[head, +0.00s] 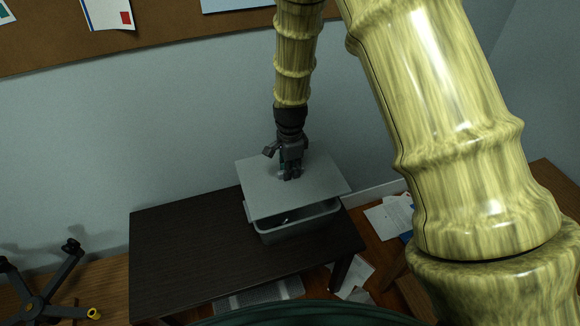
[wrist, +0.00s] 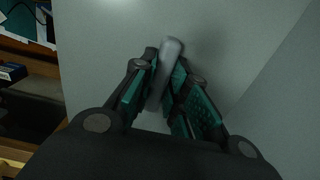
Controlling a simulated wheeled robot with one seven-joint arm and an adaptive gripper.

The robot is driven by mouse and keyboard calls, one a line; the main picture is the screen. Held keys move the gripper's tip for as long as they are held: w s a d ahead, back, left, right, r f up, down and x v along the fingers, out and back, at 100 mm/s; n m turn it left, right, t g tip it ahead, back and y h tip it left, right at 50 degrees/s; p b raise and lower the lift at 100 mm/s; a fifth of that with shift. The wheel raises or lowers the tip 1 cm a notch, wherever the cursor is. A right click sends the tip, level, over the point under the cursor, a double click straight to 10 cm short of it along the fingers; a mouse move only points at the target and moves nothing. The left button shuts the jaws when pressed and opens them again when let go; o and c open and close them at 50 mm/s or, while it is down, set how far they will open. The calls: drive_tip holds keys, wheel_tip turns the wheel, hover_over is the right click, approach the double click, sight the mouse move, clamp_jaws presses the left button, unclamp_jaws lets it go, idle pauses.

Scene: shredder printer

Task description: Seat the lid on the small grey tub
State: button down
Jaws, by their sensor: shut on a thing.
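The flat grey lid (head: 320,178) is held level by my gripper (head: 291,174) over the small grey tub (head: 300,229). My gripper is shut on the lid's raised handle (wrist: 164,75), which shows between the green finger pads in the wrist view. The tub stands on the dark table, and part of its opening shows below the lid's front edge. The lid hides the tub's back part. A gap shows between lid and tub rim at the front; whether they touch at the back I cannot tell.
The dark table (head: 180,255) has a bare stretch to the left of the tub. Papers (head: 391,215) lie on the floor at the right. A black chair base (head: 40,290) stands at the lower left. A wall with a cork board (head: 175,25) is behind.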

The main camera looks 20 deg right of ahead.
wheel_tip(320, 180, down, 8)
drive_tip(key=b, duration=0.2)
idle(0.7)
drive_tip(key=shift+p, duration=0.55)
idle(0.8)
drive_tip(key=shift+f+b, duration=0.3)
drive_tip(key=shift+f, duration=0.6)
idle(0.4)
drive_tip(key=c, duration=1.3)
unclamp_jaws()
wheel_tip(320, 180, up, 12)
drive_tip(key=shift+r, duration=0.1)
